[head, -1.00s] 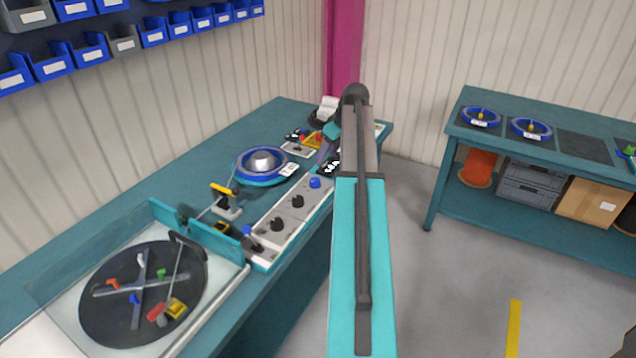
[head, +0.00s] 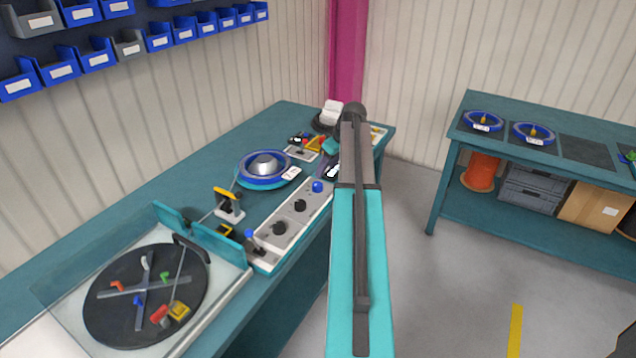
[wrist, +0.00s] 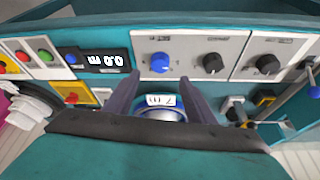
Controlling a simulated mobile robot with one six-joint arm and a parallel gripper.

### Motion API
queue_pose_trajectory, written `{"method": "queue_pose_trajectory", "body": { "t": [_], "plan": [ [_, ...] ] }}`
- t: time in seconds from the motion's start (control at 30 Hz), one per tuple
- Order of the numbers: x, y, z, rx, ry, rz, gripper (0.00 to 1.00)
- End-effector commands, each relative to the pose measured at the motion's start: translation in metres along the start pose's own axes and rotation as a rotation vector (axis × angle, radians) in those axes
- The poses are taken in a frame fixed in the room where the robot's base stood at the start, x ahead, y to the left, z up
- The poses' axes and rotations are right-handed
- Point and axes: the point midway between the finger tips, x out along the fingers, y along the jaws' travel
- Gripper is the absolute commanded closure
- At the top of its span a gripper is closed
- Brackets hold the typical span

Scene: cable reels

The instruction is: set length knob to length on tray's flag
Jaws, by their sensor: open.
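The control panel (head: 290,222) carries a blue knob (wrist: 160,62) and two black knobs, one in the middle (wrist: 212,63) and one farther right (wrist: 267,64). Their labels are too small to read. A display (wrist: 105,60) beside them reads 0.0. The white flag (wrist: 160,100) seems to read 7 m; it also shows in the head view (head: 291,173) at the blue reel's tray (head: 262,182). My gripper (wrist: 160,82) is open and empty, its fingers short of the blue knob in the wrist view. My arm partly hides it in the head view.
A turntable (head: 145,295) with colored pegs sits at the front left of the bench. A black-and-yellow guide (head: 228,203) stands between it and the reel. A second bench (head: 560,160) with reels stands at right. Buttons (wrist: 30,56) lie left of the display.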

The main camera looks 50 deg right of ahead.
Motion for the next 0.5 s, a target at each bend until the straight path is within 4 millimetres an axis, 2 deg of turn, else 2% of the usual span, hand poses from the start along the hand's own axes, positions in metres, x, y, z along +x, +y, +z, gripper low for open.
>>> {"method": "queue_pose_trajectory", "body": {
  "t": [0.5],
  "plan": [
    [0.058, 0.001, 0.0, 0.001, -0.001, -0.001, 0.5]
  ]
}}
